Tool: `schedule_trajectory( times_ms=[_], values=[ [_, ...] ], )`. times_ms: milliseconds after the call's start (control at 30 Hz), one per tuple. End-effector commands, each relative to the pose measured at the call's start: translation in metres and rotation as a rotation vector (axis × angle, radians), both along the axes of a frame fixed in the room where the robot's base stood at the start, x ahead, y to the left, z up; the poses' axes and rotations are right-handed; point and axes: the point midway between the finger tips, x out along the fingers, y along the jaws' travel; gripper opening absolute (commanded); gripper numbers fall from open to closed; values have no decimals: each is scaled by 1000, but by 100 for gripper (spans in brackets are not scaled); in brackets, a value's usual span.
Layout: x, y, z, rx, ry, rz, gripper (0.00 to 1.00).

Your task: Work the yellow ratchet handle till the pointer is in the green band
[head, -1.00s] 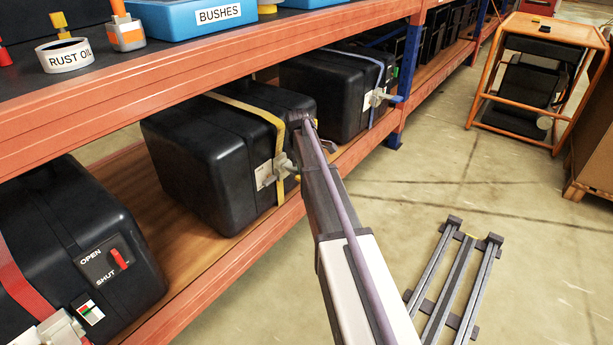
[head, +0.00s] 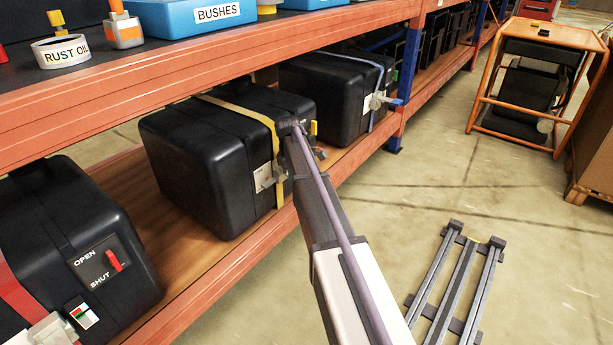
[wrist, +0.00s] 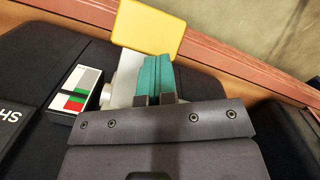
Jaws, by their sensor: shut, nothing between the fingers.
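The middle black case (head: 200,165) bears a yellow strap (head: 240,110) with a metal ratchet (head: 265,178). The yellow ratchet handle (wrist: 150,27) shows in the wrist view as a wide plate on a grey lever; in the head view, a yellow piece (head: 314,128) shows beside my arm's end. My gripper (wrist: 155,72) has teal fingers, shut and empty, just below the yellow plate and beside the lever. I cannot tell if they touch. The gauge (wrist: 76,95) with white, grey, red and green patches lies left of the lever. Its pointer is too small to read.
A left case (head: 65,230) with a red strap and an OPEN/SHUT switch (head: 105,262) and a right case (head: 325,95) with a blue strap flank it. The orange shelf beam (head: 200,85) runs above.

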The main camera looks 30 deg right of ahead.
Motion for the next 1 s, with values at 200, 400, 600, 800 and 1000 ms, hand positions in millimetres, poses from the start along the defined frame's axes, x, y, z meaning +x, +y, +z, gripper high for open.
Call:
schedule_trajectory(
  times_ms=[200,400,600,800,1000],
  values=[
    [3,4,21,4,-3,4,0],
    [4,6,66,3,-3,2,0],
    [5,8,105,1,-2,0,0],
    [5,8,110,1,-1,-1,0],
    [5,8,108,1,-1,-1,0]
  ],
)
